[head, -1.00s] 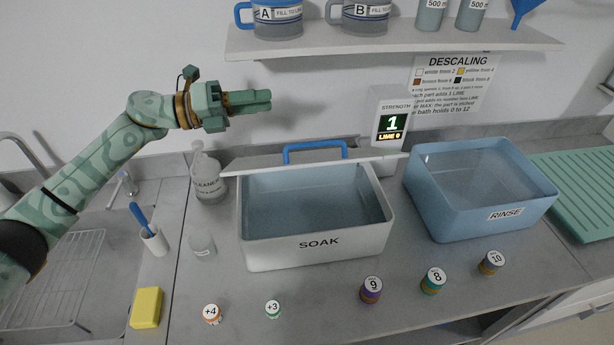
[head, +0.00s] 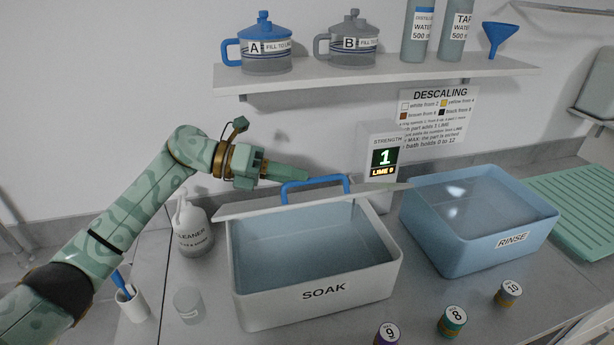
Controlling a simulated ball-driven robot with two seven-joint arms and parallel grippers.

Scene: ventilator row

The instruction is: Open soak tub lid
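The soak tub (head: 310,292) is a white box labelled SOAK with a blue-grey inside, in the middle of the counter. Its pale lid (head: 250,207) shows as a thin slanted slab along the tub's back edge, and most of the tub's inside is in view. The lid's blue arched handle (head: 316,181) stands up from it. My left gripper (head: 308,177) is just above and left of the handle, pointing right. Its fingers look together, with nothing seen between them; contact with the handle cannot be told. My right gripper is out of view.
The blue rinse tub (head: 440,235) stands right of the soak tub. A strength display (head: 383,160) reads 1 behind them. A cleaner bottle (head: 192,232) and a small glass jar (head: 188,305) stand at left. Numbered pots (head: 452,320) line the front. A shelf (head: 380,77) hangs above.

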